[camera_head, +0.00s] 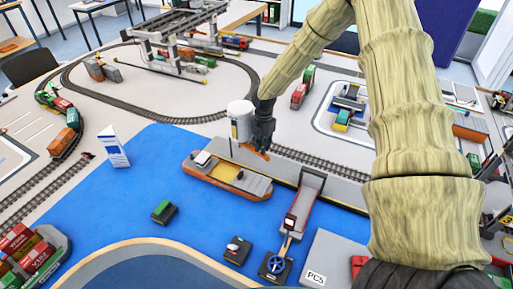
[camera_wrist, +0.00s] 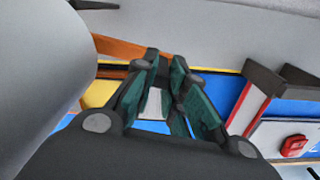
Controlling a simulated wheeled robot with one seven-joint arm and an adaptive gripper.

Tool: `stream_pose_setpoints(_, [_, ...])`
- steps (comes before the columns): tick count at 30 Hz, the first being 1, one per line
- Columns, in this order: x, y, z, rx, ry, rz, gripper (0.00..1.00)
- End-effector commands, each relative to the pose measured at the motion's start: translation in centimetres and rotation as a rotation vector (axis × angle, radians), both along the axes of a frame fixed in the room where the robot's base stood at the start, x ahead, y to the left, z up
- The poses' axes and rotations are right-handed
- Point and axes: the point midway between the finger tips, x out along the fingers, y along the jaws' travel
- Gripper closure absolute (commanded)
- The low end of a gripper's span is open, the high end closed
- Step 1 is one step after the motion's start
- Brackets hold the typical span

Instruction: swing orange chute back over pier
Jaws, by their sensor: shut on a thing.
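The orange chute (camera_head: 257,152) sticks out low from the white silo (camera_head: 240,122) at the pier's edge, beside the moored orange and grey ship (camera_head: 222,176). My gripper (camera_head: 262,142) reaches down right of the silo and is shut on the chute. In the wrist view the orange chute (camera_wrist: 118,46) runs from the left to my fingertips (camera_wrist: 165,62), which hide its far end. The large grey cylinder of the silo (camera_wrist: 40,75) fills the left side there. I cannot tell exactly how much of the chute overhangs the water.
The pier (camera_head: 340,187) with rails runs behind the ship. A grey and red ramp-like structure (camera_head: 303,200) stands right of the ship and also shows in the wrist view (camera_wrist: 250,100). A blue handwheel (camera_head: 276,264) stands in front. Open blue water (camera_head: 130,210) lies left.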

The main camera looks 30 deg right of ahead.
Motion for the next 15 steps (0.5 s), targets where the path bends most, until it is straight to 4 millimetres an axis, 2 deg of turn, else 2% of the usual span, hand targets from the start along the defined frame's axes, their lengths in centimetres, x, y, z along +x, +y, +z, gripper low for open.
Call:
stream_pose_setpoints(1, [-0.7,-0.7,-0.7,-0.001,0.018,0.028,1.00])
stream_pose_setpoints(15, [0.4,-2.6,-0.7,-0.003,0.017,0.215,1.00])
